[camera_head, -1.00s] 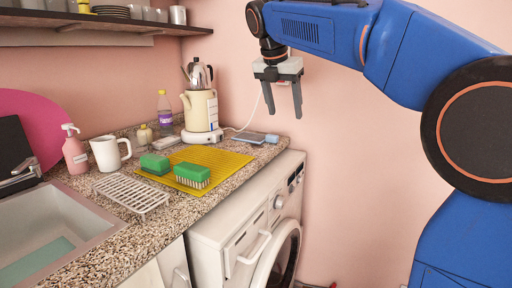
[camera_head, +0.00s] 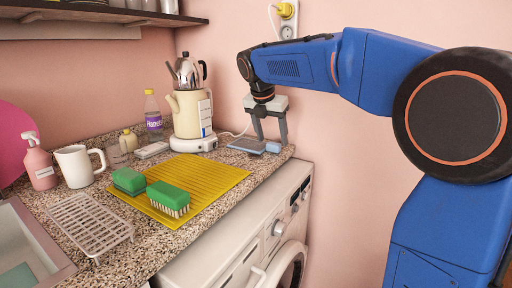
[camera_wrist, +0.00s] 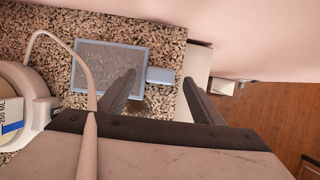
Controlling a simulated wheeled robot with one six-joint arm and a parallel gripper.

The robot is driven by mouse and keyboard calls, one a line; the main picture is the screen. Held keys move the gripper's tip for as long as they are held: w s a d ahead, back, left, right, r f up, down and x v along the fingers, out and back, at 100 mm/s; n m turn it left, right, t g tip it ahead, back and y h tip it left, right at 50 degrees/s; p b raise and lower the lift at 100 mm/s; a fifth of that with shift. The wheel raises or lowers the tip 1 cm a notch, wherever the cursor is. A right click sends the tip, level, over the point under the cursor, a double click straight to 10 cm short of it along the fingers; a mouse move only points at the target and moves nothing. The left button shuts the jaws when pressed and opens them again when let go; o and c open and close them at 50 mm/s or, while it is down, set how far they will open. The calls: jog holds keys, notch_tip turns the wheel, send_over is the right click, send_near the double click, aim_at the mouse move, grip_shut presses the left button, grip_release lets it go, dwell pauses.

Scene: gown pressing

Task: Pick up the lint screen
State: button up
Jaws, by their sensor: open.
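The lint screen (camera_head: 243,145) is a flat grey mesh panel with a light blue frame and a short blue tab handle (camera_wrist: 160,75). It lies on the granite counter near its right end, and its mesh (camera_wrist: 108,65) shows clearly in the wrist view. My gripper (camera_head: 271,141) is open and empty, pointing down over the handle end. In the wrist view the handle appears between my two fingertips (camera_wrist: 159,78). I cannot tell how far above it the tips are.
A cream kettle (camera_head: 187,112) on a white base stands left of the screen, with its cord (camera_wrist: 60,40) running close by. A yellow mat (camera_head: 205,178) holds two green brushes. The counter ends just right of the handle, above a white washing machine (camera_head: 270,225).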

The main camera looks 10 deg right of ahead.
jog(key=shift+x, duration=1.05)
jog(key=c, duration=1.3)
